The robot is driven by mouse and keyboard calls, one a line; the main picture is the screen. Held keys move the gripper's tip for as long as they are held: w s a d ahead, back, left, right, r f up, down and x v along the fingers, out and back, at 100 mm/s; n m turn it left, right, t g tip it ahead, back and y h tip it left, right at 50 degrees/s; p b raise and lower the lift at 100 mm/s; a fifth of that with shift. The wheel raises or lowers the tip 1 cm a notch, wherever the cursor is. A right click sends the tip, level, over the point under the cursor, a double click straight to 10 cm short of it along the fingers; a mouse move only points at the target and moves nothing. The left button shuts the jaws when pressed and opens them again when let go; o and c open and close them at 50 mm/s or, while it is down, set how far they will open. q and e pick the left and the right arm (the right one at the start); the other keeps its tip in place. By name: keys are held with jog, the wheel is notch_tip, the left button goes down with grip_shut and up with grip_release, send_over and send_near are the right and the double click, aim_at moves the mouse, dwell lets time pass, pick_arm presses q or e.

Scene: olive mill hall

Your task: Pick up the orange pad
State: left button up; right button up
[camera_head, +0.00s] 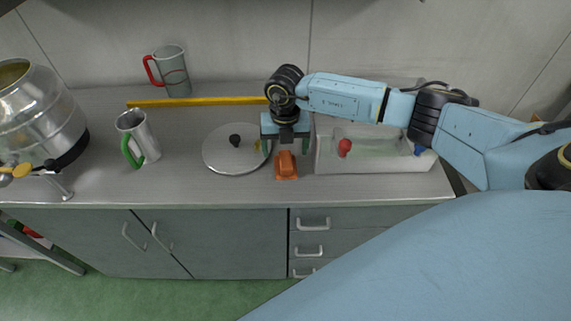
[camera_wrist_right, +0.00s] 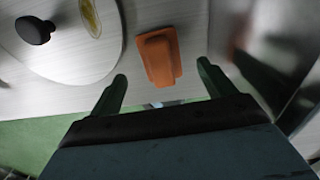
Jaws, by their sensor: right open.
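The orange pad (camera_head: 286,166) lies on the steel worktop, between the round lid and the tray, near the front edge. It has a raised block on a flat base. In the right wrist view the pad (camera_wrist_right: 159,57) lies ahead of and between the fingertips, apart from both. My right gripper (camera_head: 285,152) is above the pad's back end, pointing down. In the wrist view the right gripper (camera_wrist_right: 162,82) has its two green fingers spread wide with nothing between them. My left gripper is not in view.
A round lid with a black knob (camera_head: 236,155) lies left of the pad. A pale tray (camera_head: 374,166) with a red item (camera_head: 344,147) stands close on its right. Two metal jugs (camera_head: 139,137) (camera_head: 175,72), a yellow bar (camera_head: 190,102) and a steel vessel (camera_head: 36,112) stand farther left.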

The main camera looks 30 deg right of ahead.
aim_at(286, 158)
notch_tip(286, 158, down, 5)
jog(key=shift+f, duration=0.2)
jog(key=c, duration=1.1)
notch_tip(286, 158, up, 10)
jog(key=shift+r, duration=0.1)
jog(key=o, duration=0.5)
jog(key=shift+c, duration=0.2)
jog(key=c, duration=0.3)
